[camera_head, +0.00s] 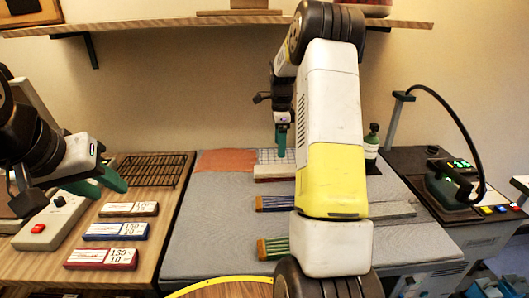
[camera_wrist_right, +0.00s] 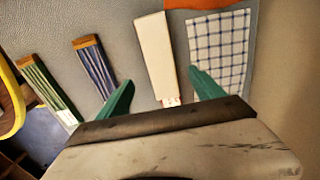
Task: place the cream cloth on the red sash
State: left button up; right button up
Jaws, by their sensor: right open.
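The cream cloth (camera_head: 275,172), a long narrow folded strip, lies on the grey table mat. In the right wrist view the cream cloth (camera_wrist_right: 155,50) lies between the two green fingertips of my right gripper (camera_wrist_right: 160,80), which is open and holds nothing. In the head view my right gripper (camera_head: 281,138) is above the cream cloth, partly hidden by my arm. The orange-red sash (camera_head: 225,160) lies flat at the back left of the mat; its edge shows in the wrist view (camera_wrist_right: 200,4). My left gripper (camera_head: 105,182) is open and empty over the wooden table.
A blue checked cloth (camera_head: 266,155) lies beside the sash. Blue (camera_head: 275,203) and green (camera_head: 274,248) striped bundles lie nearer on the mat (camera_head: 215,235). A dark bottle (camera_head: 371,145) stands at right. A wire rack (camera_head: 150,170) and labelled boxes (camera_head: 115,231) lie left.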

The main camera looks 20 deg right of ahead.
jog(key=s+a+r+n+t, duration=0.2)
jog(key=s+a+r+n, duration=0.3)
jog(key=s+r, duration=0.25)
jog(key=s+a+r+n+t, duration=0.1)
jog(key=s+a+r+n, duration=0.45)
jog(key=r, duration=0.25)
jog(key=s+a+n+t+y, duration=0.1)
jog(key=s+a+n, duration=0.2)
jog(key=s, duration=0.6)
jog(key=s+a+n+t+y, duration=0.1)
jog(key=s+a+n+t, duration=0.1)
jog(key=s+n, duration=0.6)
jog(key=shift+s+a+f, duration=0.25)
jog(key=shift+s+a, duration=0.3)
jog(key=shift+a, duration=0.05)
